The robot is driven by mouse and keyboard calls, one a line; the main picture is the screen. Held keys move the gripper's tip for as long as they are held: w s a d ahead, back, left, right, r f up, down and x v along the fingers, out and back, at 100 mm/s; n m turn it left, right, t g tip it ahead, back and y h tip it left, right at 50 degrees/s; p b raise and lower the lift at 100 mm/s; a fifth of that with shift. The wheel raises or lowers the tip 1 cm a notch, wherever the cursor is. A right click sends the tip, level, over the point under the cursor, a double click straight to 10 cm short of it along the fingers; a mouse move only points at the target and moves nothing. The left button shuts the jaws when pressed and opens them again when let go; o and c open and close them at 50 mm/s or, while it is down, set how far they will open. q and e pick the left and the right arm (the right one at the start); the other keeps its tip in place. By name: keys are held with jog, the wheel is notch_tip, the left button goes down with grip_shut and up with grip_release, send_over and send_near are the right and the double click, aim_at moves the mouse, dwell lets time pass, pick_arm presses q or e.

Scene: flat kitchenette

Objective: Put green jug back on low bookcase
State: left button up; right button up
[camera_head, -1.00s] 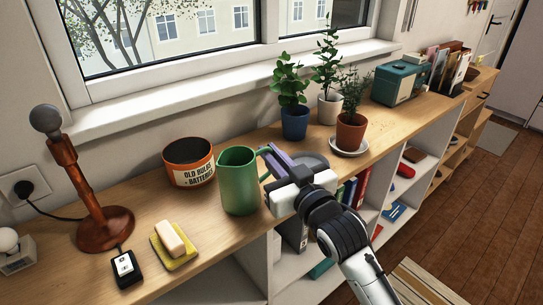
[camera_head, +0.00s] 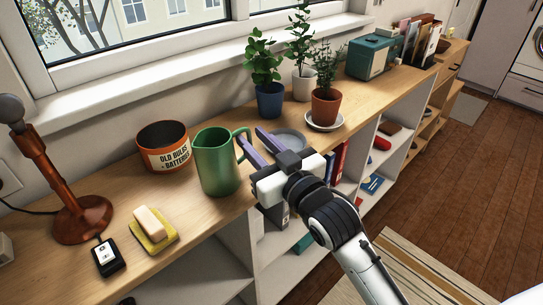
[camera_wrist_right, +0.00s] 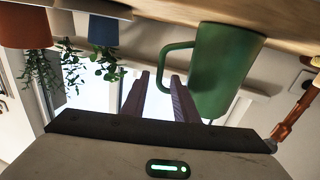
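The green jug (camera_head: 217,165) stands upright on the wooden top of the low bookcase (camera_head: 195,222), its handle towards the right. It also shows upside down in the right wrist view (camera_wrist_right: 222,70). My right gripper (camera_head: 250,137) is beside the handle, to the right of the jug. Its two purple fingers are apart with nothing held between them. In the wrist view the fingertips (camera_wrist_right: 159,75) are close to the handle; I cannot tell whether one touches it. My left gripper is not in view.
An orange-banded tin (camera_head: 165,148) stands left of the jug. A soap bar on a yellow sponge (camera_head: 154,237), a switch box (camera_head: 107,257) and a lamp (camera_head: 75,215) are further left.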

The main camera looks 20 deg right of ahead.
jog(key=s+d, duration=0.1)
jog(key=s, duration=0.7)
jog(key=s+a+f+g, duration=0.1)
jog(key=s+f+g, duration=0.2)
jog(key=f, duration=0.8)
jog(key=s+a+f+g, duration=0.1)
jog(key=s+f+g, duration=0.2)
jog(key=s+f, duration=0.5)
jog(key=s+f+g, duration=0.3)
jog(key=s+f, duration=0.3)
jog(key=f, duration=1)
jog(key=shift+s+a, duration=0.25)
jog(key=shift+a, duration=0.15)
